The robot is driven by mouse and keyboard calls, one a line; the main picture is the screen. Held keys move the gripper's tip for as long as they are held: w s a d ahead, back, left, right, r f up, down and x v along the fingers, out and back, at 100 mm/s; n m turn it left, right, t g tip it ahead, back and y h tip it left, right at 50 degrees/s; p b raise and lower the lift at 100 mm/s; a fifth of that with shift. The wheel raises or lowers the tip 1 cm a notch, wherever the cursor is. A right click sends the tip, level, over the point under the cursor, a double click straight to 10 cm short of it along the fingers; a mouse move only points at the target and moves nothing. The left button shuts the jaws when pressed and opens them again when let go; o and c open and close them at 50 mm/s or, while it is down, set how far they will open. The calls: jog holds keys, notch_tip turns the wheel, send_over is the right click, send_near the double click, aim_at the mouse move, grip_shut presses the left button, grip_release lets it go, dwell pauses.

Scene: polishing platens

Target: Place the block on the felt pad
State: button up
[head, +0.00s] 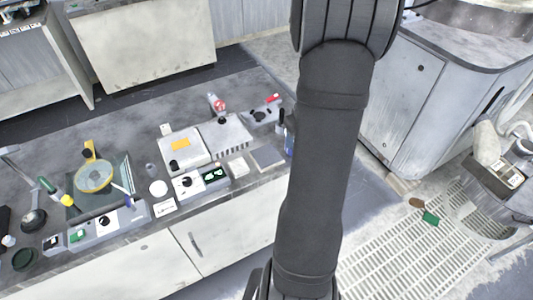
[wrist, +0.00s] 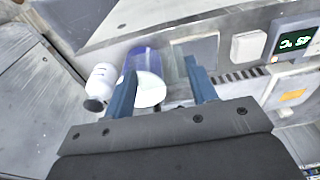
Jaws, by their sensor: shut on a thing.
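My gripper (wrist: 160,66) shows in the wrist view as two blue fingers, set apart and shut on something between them. A dull grey shape (wrist: 175,70) beside the right finger appears to be the block, but its outline is hard to make out. A flat grey square (wrist: 205,47), apparently the felt pad, lies on the bench just beyond the right fingertip. The head view shows the same grey pad (head: 268,157) near the bench's front edge, left of my arm. My arm hides the gripper and the block in the head view.
A blue bottle with a white top (wrist: 143,60) and a white bottle (wrist: 101,82) stand close to the left finger. Left of the pad are a unit with a green display (head: 214,174) and a grey box (head: 224,133). The floor grating (head: 400,255) lies right of the bench.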

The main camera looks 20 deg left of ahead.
send_over(266, 154)
jog(key=f, duration=0.6)
jog(key=shift+s+d+f, duration=0.2)
jog(key=shift+s+f, duration=0.05)
jog(key=shift+f, duration=2.1)
jog(key=shift+f, duration=0.1)
jog(key=o, duration=1)
jog(key=r, duration=0.8)
jog(key=s+d+r, duration=0.1)
jog(key=r, duration=0.3)
jog(key=shift+r, duration=0.1)
